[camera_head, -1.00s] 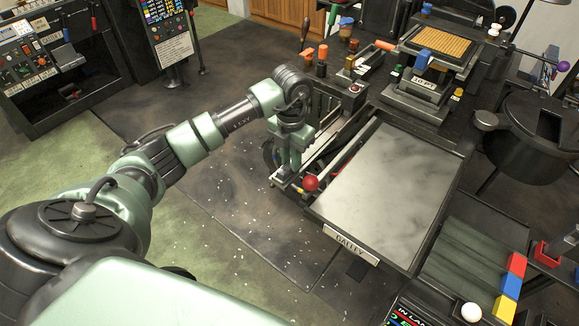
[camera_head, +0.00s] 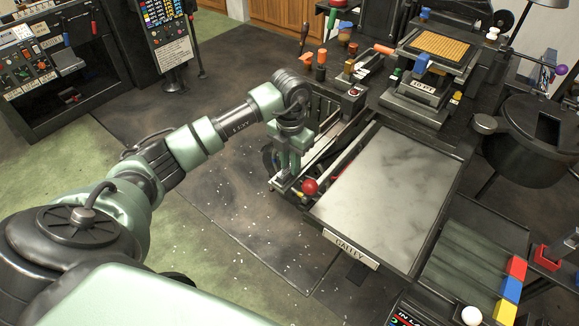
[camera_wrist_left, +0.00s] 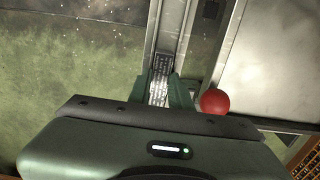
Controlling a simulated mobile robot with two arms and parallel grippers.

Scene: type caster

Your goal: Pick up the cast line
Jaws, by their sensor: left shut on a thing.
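The cast line (camera_wrist_left: 160,85) is a short grey metal strip with raised letters in the left wrist view. It lies in a narrow metal channel (camera_wrist_left: 172,32), between the green fingers of my left gripper (camera_wrist_left: 164,90). The gripper is shut on it. In the head view my left gripper (camera_head: 284,180) points down at the near end of the caster's channel, left of the galley tray. The line itself is too small to make out there. The lower part of the line is hidden by the gripper body in the wrist view. My right gripper is not in view.
A red ball knob (camera_head: 310,186) stands close to the right of the gripper, also in the wrist view (camera_wrist_left: 214,102). The galley tray (camera_head: 390,185) is bare. Coloured blocks (camera_head: 511,287) lie at the lower right. Open floor is left of the caster.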

